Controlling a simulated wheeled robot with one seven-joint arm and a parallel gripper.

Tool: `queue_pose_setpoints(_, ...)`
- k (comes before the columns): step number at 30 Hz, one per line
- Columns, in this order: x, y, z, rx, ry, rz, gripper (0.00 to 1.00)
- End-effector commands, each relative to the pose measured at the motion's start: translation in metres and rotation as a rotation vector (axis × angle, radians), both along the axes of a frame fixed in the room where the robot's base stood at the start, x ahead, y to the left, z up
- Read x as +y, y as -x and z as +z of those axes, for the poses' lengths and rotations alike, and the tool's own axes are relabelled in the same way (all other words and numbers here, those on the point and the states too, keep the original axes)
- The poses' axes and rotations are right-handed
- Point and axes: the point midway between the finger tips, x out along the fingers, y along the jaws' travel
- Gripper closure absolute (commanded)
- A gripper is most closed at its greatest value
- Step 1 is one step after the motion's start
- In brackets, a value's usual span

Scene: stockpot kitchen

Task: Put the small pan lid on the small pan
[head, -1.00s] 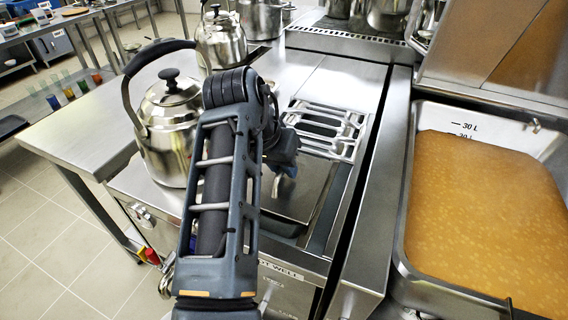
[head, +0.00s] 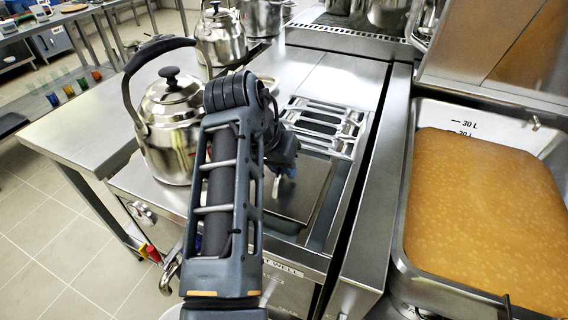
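I cannot make out the small pan or the small pan lid for certain. My own arm covers the middle of the head view and may hide them. My gripper (head: 278,184) points down beyond the arm, over the steel counter by a square recessed well cover (head: 304,192). Only a fingertip and part of its blue-grey body show. Whether it is open, shut or holding anything is hidden.
A large steel kettle (head: 172,128) stands close left of my arm, with a second kettle (head: 219,36) behind. A large tank of brown liquid (head: 490,220) is at the right.

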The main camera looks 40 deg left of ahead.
Motion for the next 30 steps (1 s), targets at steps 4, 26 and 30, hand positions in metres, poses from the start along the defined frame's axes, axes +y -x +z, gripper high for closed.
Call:
queue_pose_setpoints(4,0.000,0.000,0.000,-0.001,-0.002,0.000,1.00)
queue_pose_setpoints(26,0.000,0.000,0.000,0.001,0.000,0.000,0.54)
queue_pose_setpoints(30,0.001,0.004,0.010,-0.001,-0.002,0.000,0.54)
